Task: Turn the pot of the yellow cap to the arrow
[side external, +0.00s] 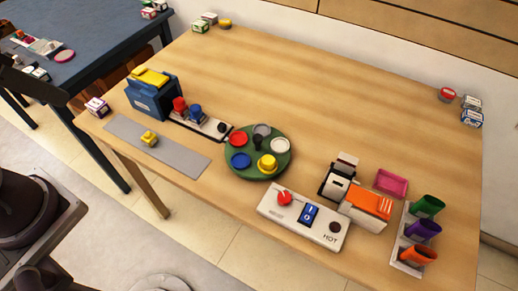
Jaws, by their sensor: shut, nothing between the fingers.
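A round green turntable (257,178) lies on the wooden table, with several round pots on it. The pot with the yellow cap (267,164) is at the front right of the turntable and stands taller than the others. A red one (238,139), a blue one (240,160), a grey one (262,130) and a white one (280,146) sit around it. A dark knob (257,143) stands near the middle. I cannot make out the arrow. My gripper cannot be made out; a dark shape at the left edge is unclear.
A white panel (268,206) with a red knob and blue switch is in front. An orange-topped device (368,203) and coloured cups (423,229) stand right. A blue box (153,99), a base with red and blue knobs (212,127) and a grey strip (186,161) lie left.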

